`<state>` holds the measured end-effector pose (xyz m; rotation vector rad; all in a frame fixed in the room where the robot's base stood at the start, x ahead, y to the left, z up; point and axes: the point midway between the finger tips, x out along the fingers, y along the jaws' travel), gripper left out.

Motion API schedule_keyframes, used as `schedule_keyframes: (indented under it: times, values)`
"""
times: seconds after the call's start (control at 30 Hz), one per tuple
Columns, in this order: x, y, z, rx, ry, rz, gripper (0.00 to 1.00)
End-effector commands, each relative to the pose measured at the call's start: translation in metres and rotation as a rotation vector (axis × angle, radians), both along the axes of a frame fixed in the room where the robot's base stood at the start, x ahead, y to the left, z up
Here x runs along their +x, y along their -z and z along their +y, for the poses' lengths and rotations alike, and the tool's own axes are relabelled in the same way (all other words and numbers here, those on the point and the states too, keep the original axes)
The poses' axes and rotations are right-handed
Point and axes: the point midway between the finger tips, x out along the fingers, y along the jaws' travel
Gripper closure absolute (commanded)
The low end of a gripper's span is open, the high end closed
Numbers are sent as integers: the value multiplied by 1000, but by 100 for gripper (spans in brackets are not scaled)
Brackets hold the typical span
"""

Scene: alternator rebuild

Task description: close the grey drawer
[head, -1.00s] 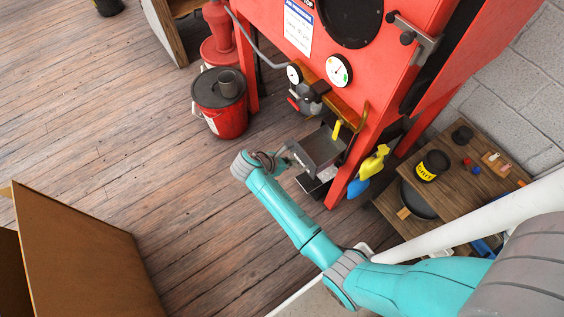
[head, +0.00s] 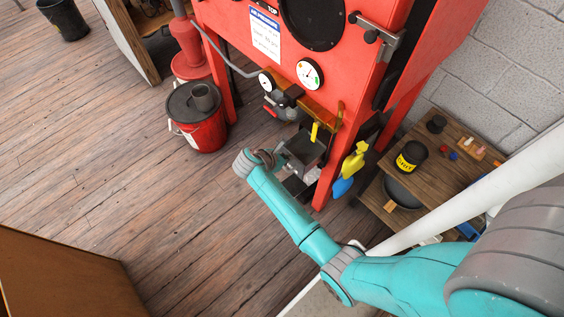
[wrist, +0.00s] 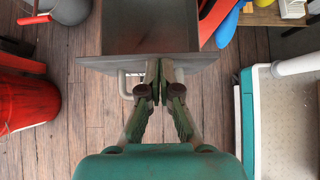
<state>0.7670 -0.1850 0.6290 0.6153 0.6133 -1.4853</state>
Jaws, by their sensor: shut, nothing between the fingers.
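The grey drawer (head: 303,149) sticks out open from the lower part of the red cabinet (head: 333,62). In the wrist view the drawer (wrist: 152,32) is at the top centre, its inside bare where visible and its front edge facing me. A pale bar, perhaps its handle, shows below that edge, partly hidden by my fingers. My gripper (wrist: 158,68) is shut and empty, its fingertips at the middle of the drawer's front. I cannot tell whether they touch it. In the head view the gripper is largely hidden by my wrist.
A red bucket (head: 208,135) stands left of the cabinet. A wooden bench (head: 456,178) with a black tin (head: 410,157) is at the right. A brown box (head: 60,280) stands lower left. The wooden floor between is clear.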

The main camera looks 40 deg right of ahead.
Motion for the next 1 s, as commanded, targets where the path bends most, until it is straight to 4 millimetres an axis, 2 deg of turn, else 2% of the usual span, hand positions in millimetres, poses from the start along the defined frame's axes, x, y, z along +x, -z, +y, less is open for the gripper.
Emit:
schedule_keyframes:
  times: [0.03, 0.2, 0.4, 0.57, 1.0]
  values:
    - [-1, 0, -14, 0, 6, -1, 100]
    - [-1, 0, -53, 1, 6, -1, 100]
    - [-1, 0, -83, 1, 3, 0, 100]
    - [-1, 0, -89, 0, 1, 1, 100]
    - [1, 0, -85, 0, 0, 1, 100]
